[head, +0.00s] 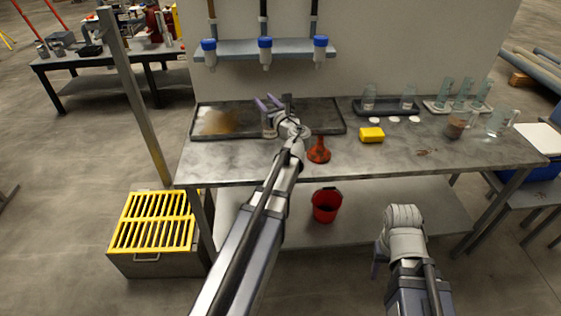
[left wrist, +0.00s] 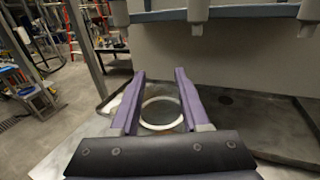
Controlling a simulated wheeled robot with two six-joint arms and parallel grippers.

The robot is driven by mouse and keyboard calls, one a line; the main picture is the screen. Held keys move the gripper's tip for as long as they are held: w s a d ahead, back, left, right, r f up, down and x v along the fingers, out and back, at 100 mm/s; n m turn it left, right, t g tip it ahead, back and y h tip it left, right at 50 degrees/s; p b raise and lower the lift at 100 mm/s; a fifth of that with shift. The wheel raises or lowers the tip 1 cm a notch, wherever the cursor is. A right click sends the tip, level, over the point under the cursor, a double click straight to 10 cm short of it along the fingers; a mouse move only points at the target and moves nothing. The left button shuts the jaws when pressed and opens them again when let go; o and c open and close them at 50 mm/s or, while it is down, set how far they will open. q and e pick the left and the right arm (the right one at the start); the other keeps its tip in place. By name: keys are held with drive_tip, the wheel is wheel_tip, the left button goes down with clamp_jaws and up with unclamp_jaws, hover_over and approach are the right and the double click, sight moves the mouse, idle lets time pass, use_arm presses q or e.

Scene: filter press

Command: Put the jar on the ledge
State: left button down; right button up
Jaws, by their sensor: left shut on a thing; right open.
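A clear jar with a pale round rim (left wrist: 162,113) is between the purple fingers of my left gripper (left wrist: 160,88) in the left wrist view. In the head view my left gripper (head: 268,103) is shut on the jar (head: 268,127), at the dark tray on the bench. I cannot tell whether the jar touches the tray. The grey-blue ledge (head: 288,50) runs along the back wall above the tray. Blue-capped vessels (head: 265,44) hang along its front. My right gripper (head: 379,262) is open, low in front of the bench, its fingertips partly hidden.
The shallow tray (head: 333,118) has a brown stain on its left. An orange-red funnel-shaped vessel (head: 318,151) and a yellow sponge (head: 371,134) stand on the bench (head: 400,155). Glassware (head: 463,93) is at the right. A metal post (head: 134,95) rises left of the bench.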

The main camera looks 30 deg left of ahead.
use_arm(q)
wheel_tip(320, 180, down, 6)
drive_tip(key=b, duration=0.6)
drive_tip(key=shift+a+f, duration=0.15)
drive_tip(key=shift+f, duration=0.15)
wheel_tip(320, 180, down, 4)
drive_tip(key=b, duration=0.4)
drive_tip(key=shift+r, duration=0.25)
drive_tip(key=shift+f, duration=0.15)
drive_tip(key=shift+c, duration=1.9)
unclamp_jaws()
